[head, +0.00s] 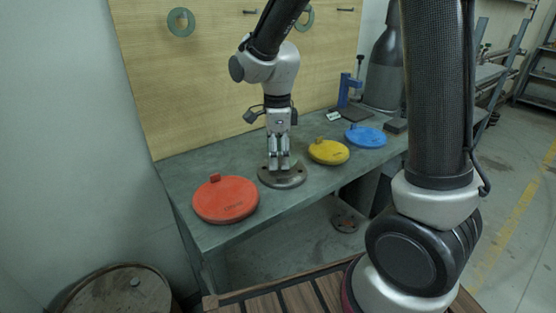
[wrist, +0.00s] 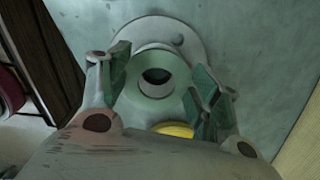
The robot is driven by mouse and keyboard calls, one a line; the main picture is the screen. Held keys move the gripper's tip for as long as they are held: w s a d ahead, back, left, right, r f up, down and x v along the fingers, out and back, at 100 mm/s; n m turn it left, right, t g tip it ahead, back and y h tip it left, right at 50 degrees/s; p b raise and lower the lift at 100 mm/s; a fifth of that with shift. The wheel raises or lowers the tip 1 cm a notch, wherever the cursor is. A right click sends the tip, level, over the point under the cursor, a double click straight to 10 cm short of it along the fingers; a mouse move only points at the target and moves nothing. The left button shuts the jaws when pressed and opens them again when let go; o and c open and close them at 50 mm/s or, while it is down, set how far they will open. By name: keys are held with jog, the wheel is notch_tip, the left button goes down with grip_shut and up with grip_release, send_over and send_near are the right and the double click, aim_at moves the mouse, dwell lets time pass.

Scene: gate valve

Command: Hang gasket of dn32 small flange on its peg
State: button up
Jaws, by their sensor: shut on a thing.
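My gripper (head: 279,166) points down just over the grey flange (head: 283,180) on the bench. In the wrist view the fingers stand on both sides of a flat green ring, the gasket (wrist: 178,78), and are shut on it. Its round hole shows dark and pale surfaces below. The pale flange (wrist: 190,38) shows behind the ring; I cannot tell whether they touch. In the head view the gasket is hidden or too small to make out. Two bare pegs show on the wooden board, a middle peg (head: 249,11) and a right peg (head: 345,10).
Green rings hang on the board, a left ring (head: 181,22) and another (head: 306,19) partly behind my arm. On the bench lie a red disc (head: 225,200), a yellow disc (head: 328,152) and a blue disc (head: 366,137). A blue tool (head: 346,90) stands behind.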

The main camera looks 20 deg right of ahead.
jog(key=shift+f, duration=1.05)
jog(key=shift+f, duration=0.1)
jog(key=shift+f, duration=0.25)
jog(key=o, duration=0.9)
